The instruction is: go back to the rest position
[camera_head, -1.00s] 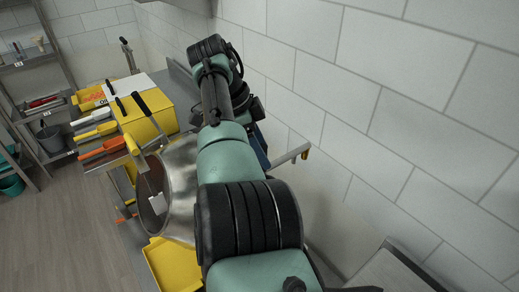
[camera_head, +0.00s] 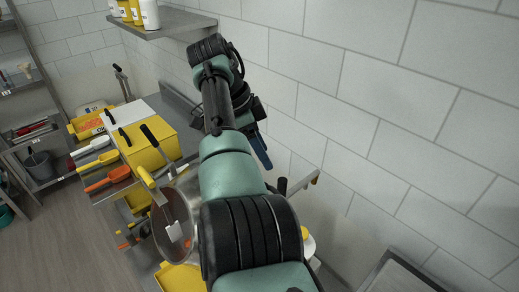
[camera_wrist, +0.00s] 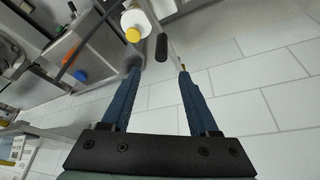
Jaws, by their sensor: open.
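My gripper (camera_wrist: 159,74) is open and empty in the wrist view. Its two blue fingers stand apart, with a tiled wall beyond them. In the head view my arm reaches away along the wall, and a blue finger (camera_head: 261,150) shows beside the black wrist. The rest of the gripper is hidden there. The gripper is held close to the wall, right of the yellow box (camera_head: 150,143).
A metal kettle (camera_head: 180,215) with a long-handled tool stands left of my arm. A wall shelf (camera_head: 170,22) holds bottles. A white bottle (camera_wrist: 136,20) is near the fingers in the wrist view. Floor (camera_head: 75,245) is open at left.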

